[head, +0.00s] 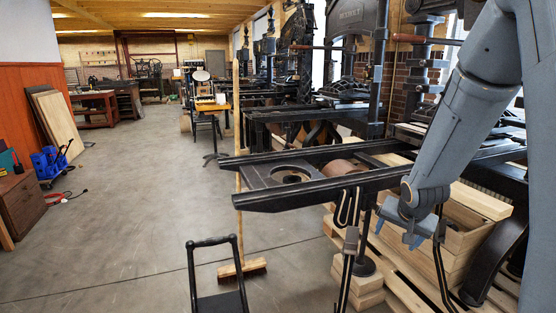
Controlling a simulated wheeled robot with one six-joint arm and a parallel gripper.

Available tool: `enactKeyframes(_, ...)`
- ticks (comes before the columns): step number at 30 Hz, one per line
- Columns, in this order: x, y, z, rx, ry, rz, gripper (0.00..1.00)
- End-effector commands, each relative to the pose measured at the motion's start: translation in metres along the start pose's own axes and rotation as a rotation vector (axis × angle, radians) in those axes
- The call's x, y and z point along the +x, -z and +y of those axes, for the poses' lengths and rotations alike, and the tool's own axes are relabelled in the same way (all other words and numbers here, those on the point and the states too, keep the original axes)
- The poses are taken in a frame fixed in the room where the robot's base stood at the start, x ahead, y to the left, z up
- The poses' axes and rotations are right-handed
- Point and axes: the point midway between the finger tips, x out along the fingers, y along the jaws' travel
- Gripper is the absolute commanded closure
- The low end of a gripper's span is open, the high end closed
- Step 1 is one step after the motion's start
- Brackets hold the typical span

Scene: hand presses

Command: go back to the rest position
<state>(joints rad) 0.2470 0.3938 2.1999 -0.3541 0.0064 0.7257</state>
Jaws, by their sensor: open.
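My gripper (398,236) is at the right of the head view, at the end of my grey arm, which comes down from the upper right. Its blue-grey fingers point down and stand apart, with nothing visible between them. It hangs in front of the black rails of a hand press (290,180), near a wooden crate (455,240). Whether it touches either cannot be told.
A broom (240,268) stands upright beside the press rails. A black tubular frame (216,265) is at the bottom centre. More presses line the right side. A wooden cabinet (22,205) and blue device (50,162) are at left. The grey floor between is clear.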

Motion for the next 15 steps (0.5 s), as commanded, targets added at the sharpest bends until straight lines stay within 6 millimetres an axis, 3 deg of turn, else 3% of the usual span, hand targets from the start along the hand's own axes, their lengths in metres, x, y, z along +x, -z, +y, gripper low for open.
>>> enactKeyframes(1, -0.027, -0.026, -0.005, -0.069, -0.022, -0.051, 0.3)
enactKeyframes(9, -0.134, -0.167, 0.001, -0.416, -0.067, -0.369, 0.3)
enactKeyframes(12, -0.162, -0.203, 0.006, -0.504, -0.054, -0.458, 0.3)
enactKeyframes(15, -0.18, -0.227, 0.01, -0.562, -0.039, -0.517, 0.3)
